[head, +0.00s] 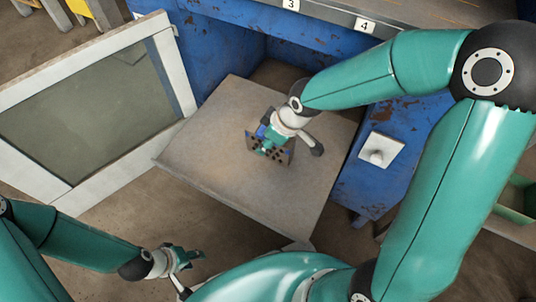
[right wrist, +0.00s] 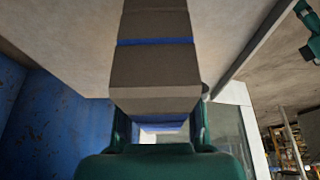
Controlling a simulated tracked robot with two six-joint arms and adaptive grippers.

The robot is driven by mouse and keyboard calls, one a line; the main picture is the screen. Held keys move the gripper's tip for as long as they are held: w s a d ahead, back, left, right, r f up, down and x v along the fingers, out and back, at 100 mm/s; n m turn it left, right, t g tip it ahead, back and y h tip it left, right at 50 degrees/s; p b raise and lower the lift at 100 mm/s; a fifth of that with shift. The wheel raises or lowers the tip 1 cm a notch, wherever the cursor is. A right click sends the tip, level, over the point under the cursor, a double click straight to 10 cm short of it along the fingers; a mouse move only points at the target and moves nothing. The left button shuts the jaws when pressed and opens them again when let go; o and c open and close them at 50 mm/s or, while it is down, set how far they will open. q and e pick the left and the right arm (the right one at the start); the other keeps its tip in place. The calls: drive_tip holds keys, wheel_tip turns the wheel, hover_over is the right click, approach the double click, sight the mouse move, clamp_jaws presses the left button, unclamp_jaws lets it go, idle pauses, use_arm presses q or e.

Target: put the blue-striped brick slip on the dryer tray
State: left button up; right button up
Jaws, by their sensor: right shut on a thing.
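The blue-striped brick slip (head: 283,158) is dark grey-brown with holes and blue bands. My right gripper (head: 268,146) is shut on it, over the middle of the grey dryer tray (head: 210,140). In the right wrist view the brick slip (right wrist: 155,65) extends forward from between the green fingers (right wrist: 160,128), with a blue stripe across it. I cannot tell whether it touches the tray; the gripper hides part of it. My left gripper (head: 190,258) is low in the head view, apart from the tray; its finger opening is unclear.
An open white-framed glass door (head: 100,105) stands left of the tray. A worn blue cabinet (head: 215,50) lies behind and to the right, with a white switch plate (head: 381,150). The tray around the brick slip looks bare.

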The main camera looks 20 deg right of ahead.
drive_tip(key=shift+f+b, duration=1.05)
drive_tip(key=shift+f, duration=1.45)
drive_tip(key=shift+f, duration=0.15)
drive_tip(key=o, duration=1.2)
drive_tip(key=shift+c, duration=0.2)
drive_tip(key=shift+r, duration=0.4)
drive_tip(key=p+v, duration=0.5)
drive_tip(key=v, duration=0.5)
drive_tip(key=shift+s+r, duration=0.1)
drive_tip(key=shift+s+d+r, duration=0.2)
drive_tip(key=shift+s+r, duration=0.1)
drive_tip(key=shift+r, duration=0.25)
